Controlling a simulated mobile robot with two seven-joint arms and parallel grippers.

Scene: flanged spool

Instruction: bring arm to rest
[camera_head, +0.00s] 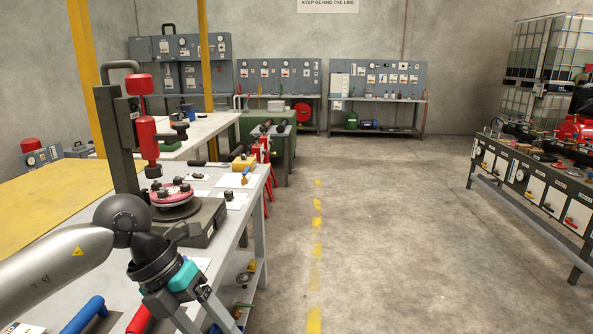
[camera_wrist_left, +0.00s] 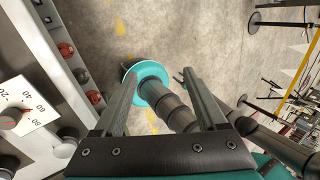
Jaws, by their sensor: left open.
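My left gripper (camera_head: 200,314) shows at the bottom of the head view, pointing down beside the front edge of the grey workbench (camera_head: 231,238). Its tips are cut off by the frame. In the left wrist view its two fingers (camera_wrist_left: 160,78) stand apart, with no workpiece gripped between them. My left arm (camera_head: 55,262) comes in from the left, in front of the bench. The red flanged spool (camera_head: 172,194), with several dark knobs on top, sits on a dark base under a red press column, apart from the gripper. My right gripper is not in view.
A blue-handled tool (camera_head: 83,314) and a red-handled tool (camera_head: 139,320) lie near the arm. Papers and small tools lie farther along the bench. The concrete floor (camera_head: 390,220) to the right is clear up to a panelled bench (camera_head: 520,178).

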